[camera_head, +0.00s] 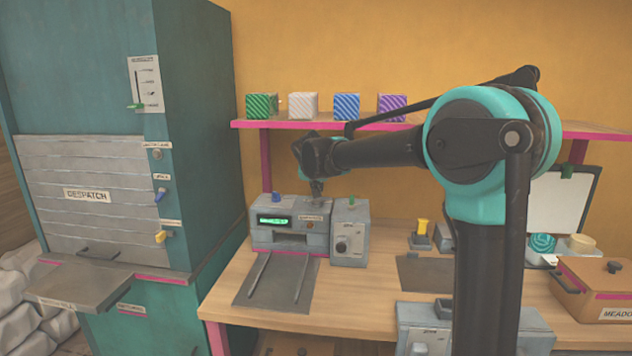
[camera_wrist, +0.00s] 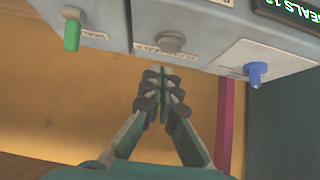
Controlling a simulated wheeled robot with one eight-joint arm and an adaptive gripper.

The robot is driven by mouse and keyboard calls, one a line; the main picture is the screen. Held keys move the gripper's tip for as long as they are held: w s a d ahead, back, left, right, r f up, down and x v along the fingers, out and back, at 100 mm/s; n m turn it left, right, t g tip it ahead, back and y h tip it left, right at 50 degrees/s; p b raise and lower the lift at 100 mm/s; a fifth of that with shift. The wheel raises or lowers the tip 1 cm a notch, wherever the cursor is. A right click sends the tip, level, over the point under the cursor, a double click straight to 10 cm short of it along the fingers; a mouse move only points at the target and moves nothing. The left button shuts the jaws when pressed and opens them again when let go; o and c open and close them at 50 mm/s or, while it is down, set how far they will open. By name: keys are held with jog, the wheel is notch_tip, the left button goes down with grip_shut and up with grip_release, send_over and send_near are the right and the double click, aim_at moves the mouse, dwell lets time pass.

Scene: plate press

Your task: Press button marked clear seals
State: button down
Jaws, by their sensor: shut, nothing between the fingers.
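A round grey-brown button (camera_wrist: 171,43) sits in the middle of a grey top panel in the wrist view. A pale label behind it is partly covered; "SEALS" seems part of its lettering. My gripper (camera_wrist: 166,72) is shut and empty, its fingertips just short of the button in the picture; I cannot tell the gap in depth. In the head view my gripper (camera_head: 316,190) hangs above the right part of the grey machine (camera_head: 262,238) with the lit green display (camera_head: 274,221). The button cannot be made out there.
A grey box with a dial (camera_head: 349,246) stands beside the machine. A shelf (camera_head: 270,124) with several striped cubes runs behind. The teal despatch cabinet (camera_head: 210,150) is left.

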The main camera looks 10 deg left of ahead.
aim_at(318, 202)
jog(key=shift+s+f, duration=0.1)
jog(key=shift+f, duration=1.4)
jog(key=shift+s+f, duration=0.15)
jog(key=shift+f, duration=0.7)
jog(key=shift+r, duration=0.3)
jog(key=r, duration=0.4)
jog(key=shift+s+r, duration=0.15)
jog(key=shift+s, duration=0.15)
jog(key=v, duration=0.9)
